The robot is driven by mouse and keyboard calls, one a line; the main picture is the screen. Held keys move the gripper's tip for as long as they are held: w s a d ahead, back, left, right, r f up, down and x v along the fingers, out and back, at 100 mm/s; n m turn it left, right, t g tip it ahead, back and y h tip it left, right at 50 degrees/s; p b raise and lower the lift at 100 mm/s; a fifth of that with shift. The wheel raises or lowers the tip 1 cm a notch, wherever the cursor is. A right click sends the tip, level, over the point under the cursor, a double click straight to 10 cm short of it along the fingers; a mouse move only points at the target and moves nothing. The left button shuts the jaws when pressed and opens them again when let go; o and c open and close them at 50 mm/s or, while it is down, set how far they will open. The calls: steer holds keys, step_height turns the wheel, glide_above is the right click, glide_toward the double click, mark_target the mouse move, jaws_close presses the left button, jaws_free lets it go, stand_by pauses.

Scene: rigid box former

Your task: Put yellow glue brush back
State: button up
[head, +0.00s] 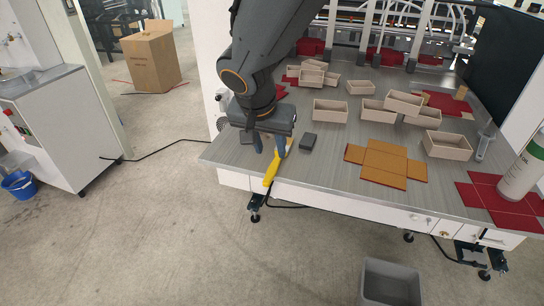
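The yellow glue brush (271,173) is at the front left of the worktable, right below my gripper (267,149). Its yellow handle points toward me and its lower end reaches the table's front edge. A tan patch near its upper end may be its bristles. My gripper points down with its two dark fingers apart, and the upper part of the brush overlaps the right finger. I cannot tell whether the fingers grip the brush or only stand around it, nor whether the brush touches the table. No glue pot or brush holder is clearly recognisable.
A small dark grey block (308,142) lies just right of my gripper. Farther right are a flat orange-brown box blank (385,165), several beige trays (447,146), a red blank (490,203) and a white-and-green bottle (522,170). A grey bin (391,283) stands on the floor.

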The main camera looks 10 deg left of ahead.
steer(key=b+v, duration=0.1)
steer(key=v, duration=0.5)
steer(key=d+f+g, duration=0.1)
steer(key=d+f, duration=0.2)
steer(key=d, duration=0.5)
steer(key=d+f+g, duration=0.1)
steer(key=d+f, duration=0.2)
steer(key=d, duration=0.5)
steer(key=s+d+f, duration=0.3)
steer(key=d, duration=0.5)
steer(key=s+d+f+n+g, duration=0.1)
steer(key=s+d+f, duration=0.1)
steer(key=d, duration=0.7)
steer(key=shift+s+f+g, duration=0.3)
steer(key=shift+s+f, duration=0.1)
steer(key=shift+s, duration=0.5)
